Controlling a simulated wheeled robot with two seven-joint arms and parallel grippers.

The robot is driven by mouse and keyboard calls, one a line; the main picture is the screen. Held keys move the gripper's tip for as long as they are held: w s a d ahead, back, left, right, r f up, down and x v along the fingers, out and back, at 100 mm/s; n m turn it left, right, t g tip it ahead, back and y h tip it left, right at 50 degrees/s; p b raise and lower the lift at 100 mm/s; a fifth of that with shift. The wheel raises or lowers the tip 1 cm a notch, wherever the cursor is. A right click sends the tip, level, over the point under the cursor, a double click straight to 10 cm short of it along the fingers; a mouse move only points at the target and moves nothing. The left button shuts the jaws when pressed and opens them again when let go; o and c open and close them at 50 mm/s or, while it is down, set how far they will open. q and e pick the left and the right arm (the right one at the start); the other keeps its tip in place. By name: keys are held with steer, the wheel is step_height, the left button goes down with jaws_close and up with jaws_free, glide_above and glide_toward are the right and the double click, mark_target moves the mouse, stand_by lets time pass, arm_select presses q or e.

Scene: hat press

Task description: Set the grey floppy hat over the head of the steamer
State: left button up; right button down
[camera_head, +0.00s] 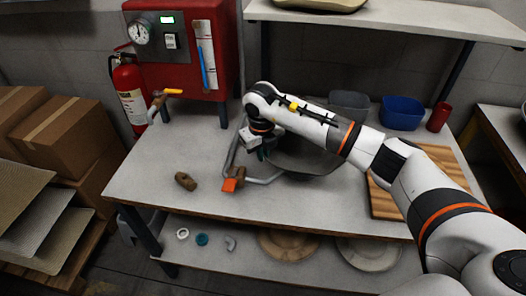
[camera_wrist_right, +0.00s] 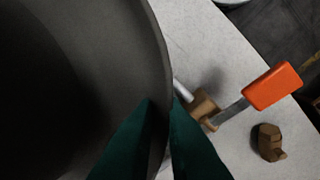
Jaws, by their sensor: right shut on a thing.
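The grey floppy hat (camera_head: 308,158) is held over the middle of the table, partly hidden by my right arm. In the wrist view the hat (camera_wrist_right: 125,45) fills the left side, its brim edge running between the green fingers. My right gripper (camera_head: 262,152) is shut on that brim; its fingers also show in the wrist view (camera_wrist_right: 162,105). A bent metal pipe with a brass valve and orange handle (camera_head: 230,184) lies under and left of the hat; it also shows in the wrist view (camera_wrist_right: 272,87). I cannot make out the steamer's head. My left gripper is not in view.
A red boiler (camera_head: 190,50) with gauge and tap stands at the back left. A wooden board (camera_head: 385,200), grey bin (camera_head: 349,102), blue bin (camera_head: 402,112) and red cup (camera_head: 438,117) are at right. A shelf (camera_head: 400,22) overhangs the back.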

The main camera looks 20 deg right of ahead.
steer(key=shift+f+b, duration=0.4)
steer(key=shift+f, duration=0.1)
stand_by(0.3)
steer(key=c, duration=1.4)
jaws_free()
steer(key=shift+c, duration=0.2)
steer(key=shift+r, duration=0.1)
step_height(320, 180, up, 12)
steer(key=s+b, duration=0.1)
steer(key=b, duration=0.1)
steer(key=shift+s+a+b, duration=0.15)
steer(key=shift+a+b, duration=0.2)
steer(key=shift+a, duration=0.05)
steer(key=shift+a+f, duration=0.1)
steer(key=shift+f, duration=0.1)
